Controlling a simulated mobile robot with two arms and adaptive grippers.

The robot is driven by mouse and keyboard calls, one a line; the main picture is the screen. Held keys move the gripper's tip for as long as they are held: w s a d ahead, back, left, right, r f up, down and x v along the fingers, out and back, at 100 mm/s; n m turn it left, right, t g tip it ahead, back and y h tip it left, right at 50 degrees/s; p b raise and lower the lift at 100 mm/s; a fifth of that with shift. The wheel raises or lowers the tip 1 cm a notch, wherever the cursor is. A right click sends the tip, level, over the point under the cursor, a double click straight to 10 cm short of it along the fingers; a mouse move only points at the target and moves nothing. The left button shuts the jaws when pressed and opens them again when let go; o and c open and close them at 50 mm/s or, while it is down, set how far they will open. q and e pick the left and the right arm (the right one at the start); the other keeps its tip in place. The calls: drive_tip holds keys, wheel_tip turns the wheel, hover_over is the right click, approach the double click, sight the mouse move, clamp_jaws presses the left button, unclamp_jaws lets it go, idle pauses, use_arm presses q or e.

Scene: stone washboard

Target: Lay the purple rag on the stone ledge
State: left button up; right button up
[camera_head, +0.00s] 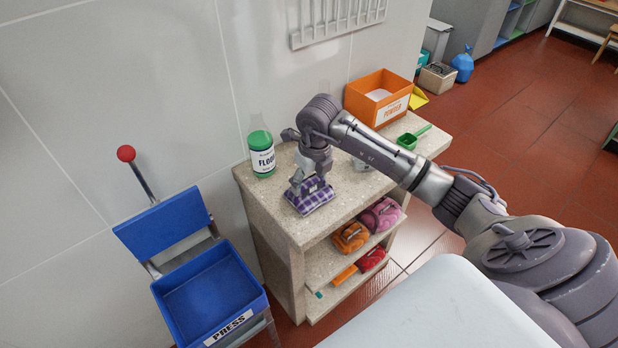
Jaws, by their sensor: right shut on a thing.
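The purple rag (311,200) is a small checked bundle at the front left part of the speckled stone ledge (278,206). My right gripper (306,184) comes down from above and is shut on the rag. The rag is at or very close to the stone top; I cannot tell whether it touches it. The gripper hides part of the rag's upper side. My left gripper is not in view.
A green-capped bottle (261,155) stands on the ledge against the wall. An orange powder box (379,97) and a green scoop (408,140) are farther right. Orange, pink and red rags lie on shelves below. A blue press bin (211,298) stands left.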

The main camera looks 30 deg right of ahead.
sight(313, 192)
drive_tip(key=o, duration=1.3)
drive_tip(key=r, duration=0.4)
drive_tip(key=s+r+b, duration=0.1)
drive_tip(key=r, duration=0.7)
drive_tip(key=shift+s, duration=0.4)
